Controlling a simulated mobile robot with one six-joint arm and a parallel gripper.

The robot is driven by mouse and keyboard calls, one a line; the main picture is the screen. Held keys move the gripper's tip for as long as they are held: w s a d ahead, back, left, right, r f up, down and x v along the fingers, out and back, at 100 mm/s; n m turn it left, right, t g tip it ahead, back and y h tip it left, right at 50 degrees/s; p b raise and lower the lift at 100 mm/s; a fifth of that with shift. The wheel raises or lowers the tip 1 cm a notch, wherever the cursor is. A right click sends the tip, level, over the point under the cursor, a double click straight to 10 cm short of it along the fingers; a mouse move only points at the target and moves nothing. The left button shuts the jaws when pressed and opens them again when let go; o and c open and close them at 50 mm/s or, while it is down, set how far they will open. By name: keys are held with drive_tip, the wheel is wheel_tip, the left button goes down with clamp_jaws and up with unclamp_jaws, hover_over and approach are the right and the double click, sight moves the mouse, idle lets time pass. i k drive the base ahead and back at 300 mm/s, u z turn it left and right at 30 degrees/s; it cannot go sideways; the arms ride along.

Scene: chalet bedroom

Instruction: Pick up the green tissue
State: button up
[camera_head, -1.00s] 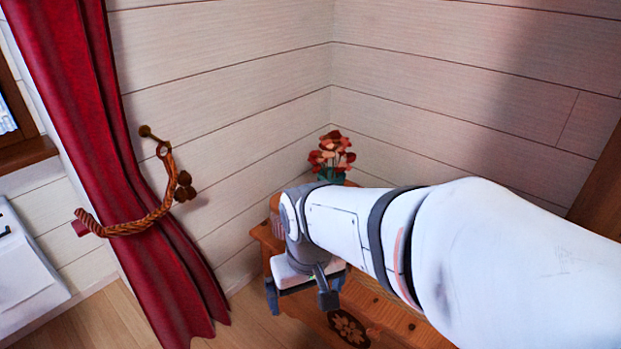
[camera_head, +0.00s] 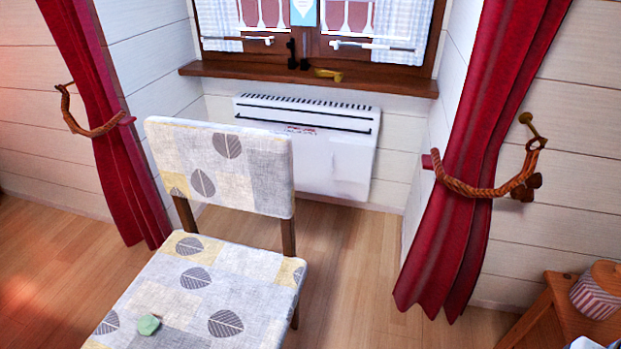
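A small crumpled pale green thing, likely the green tissue (camera_head: 148,325), lies on the seat of a chair (camera_head: 232,262), near the lower left of the head view. The chair seat has a grey and cream leaf-patterned cover. The tissue lies apart from the chair's backrest, toward the seat's near left part. My gripper is not in this view, so its state and its distance from the tissue do not show.
A wooden table (camera_head: 538,312) with a striped jar (camera_head: 597,290) stands at the lower right. A white heater (camera_head: 310,150) hangs below the window. Red curtains (camera_head: 478,150) hang at both sides. Wood floor (camera_head: 355,290) is clear between chair and table.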

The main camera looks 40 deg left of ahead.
sight(146, 325)
drive_tip(key=z, duration=0.1)
drive_tip(key=k, duration=0.4)
drive_tip(key=u, duration=1.95)
drive_tip(key=i, duration=0.35)
drive_tip(key=u, duration=1.05)
